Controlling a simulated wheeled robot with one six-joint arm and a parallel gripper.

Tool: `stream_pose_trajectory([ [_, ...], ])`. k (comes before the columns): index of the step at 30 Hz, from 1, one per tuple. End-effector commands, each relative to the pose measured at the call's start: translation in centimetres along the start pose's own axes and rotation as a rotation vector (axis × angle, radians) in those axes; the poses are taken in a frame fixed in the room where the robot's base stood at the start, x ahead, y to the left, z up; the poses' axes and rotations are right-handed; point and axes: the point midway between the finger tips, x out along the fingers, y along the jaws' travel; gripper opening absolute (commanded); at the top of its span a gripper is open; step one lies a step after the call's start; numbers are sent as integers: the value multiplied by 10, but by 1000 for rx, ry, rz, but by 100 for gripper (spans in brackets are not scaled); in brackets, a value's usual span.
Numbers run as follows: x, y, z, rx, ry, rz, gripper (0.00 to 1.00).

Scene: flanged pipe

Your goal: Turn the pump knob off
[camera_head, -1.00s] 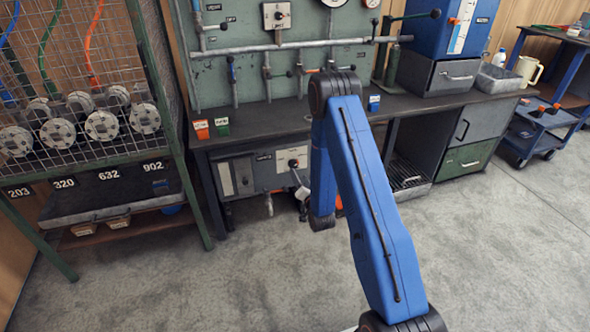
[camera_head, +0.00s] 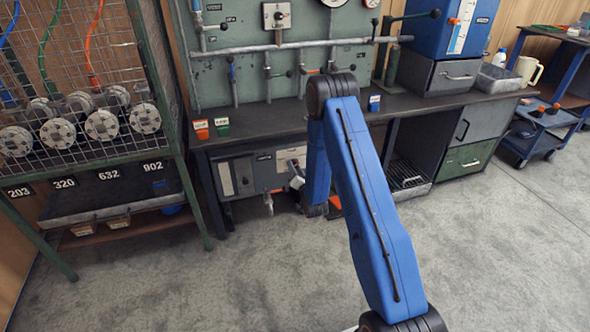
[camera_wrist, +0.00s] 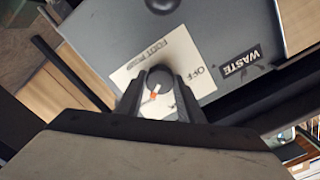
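The pump knob (camera_wrist: 160,78) is a round dark knob on a white plate (camera_wrist: 185,48) in the wrist view. An orange mark shows at its lower edge, and the word OFF is printed to its right. My gripper (camera_wrist: 159,84) is open, with one dark finger on each side of the knob. Narrow gaps seem to show between fingers and knob; contact cannot be made out. In the head view, the plate (camera_head: 291,154) sits on a grey box (camera_head: 238,176) under the bench. My arm hides part of the plate, and the gripper is barely visible there.
A WASTE label (camera_wrist: 240,63) and a dark round part (camera_wrist: 162,4) are near the plate. The workbench (camera_head: 345,112) overhangs the box, which has a small spout (camera_head: 268,203) below. A wire-mesh rack (camera_head: 85,95) stands to the left. The floor in front is clear.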

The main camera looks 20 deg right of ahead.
Motion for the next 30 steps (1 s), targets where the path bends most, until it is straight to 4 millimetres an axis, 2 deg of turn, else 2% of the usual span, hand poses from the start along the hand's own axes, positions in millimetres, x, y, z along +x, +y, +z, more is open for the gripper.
stream_pose_trajectory([
  [14, 0, 1, 0, -77, 0, 1, 12],
  [30, -1, 1, 0, -536, -1, 1, 12],
])
